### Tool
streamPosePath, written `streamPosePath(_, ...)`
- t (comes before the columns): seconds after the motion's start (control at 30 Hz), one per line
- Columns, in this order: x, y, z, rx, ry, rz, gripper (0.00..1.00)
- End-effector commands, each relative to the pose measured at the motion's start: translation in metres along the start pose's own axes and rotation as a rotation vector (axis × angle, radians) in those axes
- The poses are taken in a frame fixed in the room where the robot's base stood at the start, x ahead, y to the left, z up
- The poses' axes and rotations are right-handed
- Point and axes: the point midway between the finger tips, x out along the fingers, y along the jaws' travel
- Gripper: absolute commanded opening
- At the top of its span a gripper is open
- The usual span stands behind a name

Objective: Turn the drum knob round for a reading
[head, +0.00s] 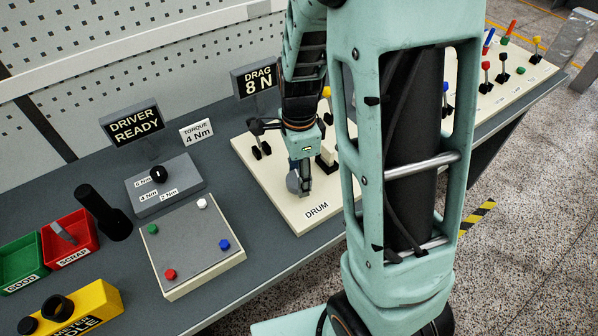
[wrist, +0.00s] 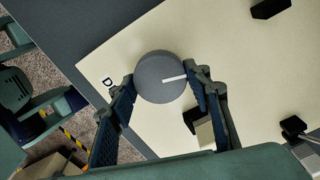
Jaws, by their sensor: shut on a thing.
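The drum knob (wrist: 158,70) is a grey round disc in the wrist view, with a white pointer line running from near its middle towards the right finger. My gripper (wrist: 160,82) is shut on the knob, with one finger at each side of its rim. In the head view, my gripper (head: 299,190) points down at the knob (head: 292,183), which shows partly as a grey shape above the "DRUM" label (head: 317,210) on the cream panel (head: 270,195). The fingers and arm hide part of the knob there.
A black-handled lever (head: 262,127) stands at the panel's back left, and a block stands close to the knob. A "DRAG 8 N" sign (head: 258,80) is behind. A grey dial box (head: 165,187) and a pad with coloured buttons (head: 195,245) lie to the left.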

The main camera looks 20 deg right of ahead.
Motion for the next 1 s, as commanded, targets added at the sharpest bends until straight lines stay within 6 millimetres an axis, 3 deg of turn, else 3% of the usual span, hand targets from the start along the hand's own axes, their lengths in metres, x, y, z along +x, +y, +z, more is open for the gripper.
streamPosePath(0.7, -0.0005, -0.0007, 0.0, 0.082, -0.001, -0.002, 0.21)
streamPosePath(0.73, -0.0005, -0.0007, 0.0, 0.082, -0.001, -0.002, 0.46)
streamPosePath(0.9, -0.0004, -0.0005, 0.0, 0.081, 0.0, -0.001, 0.63)
streamPosePath(1.0, -0.0002, -0.0004, 0.0, 0.08, 0.0, -0.001, 0.63)
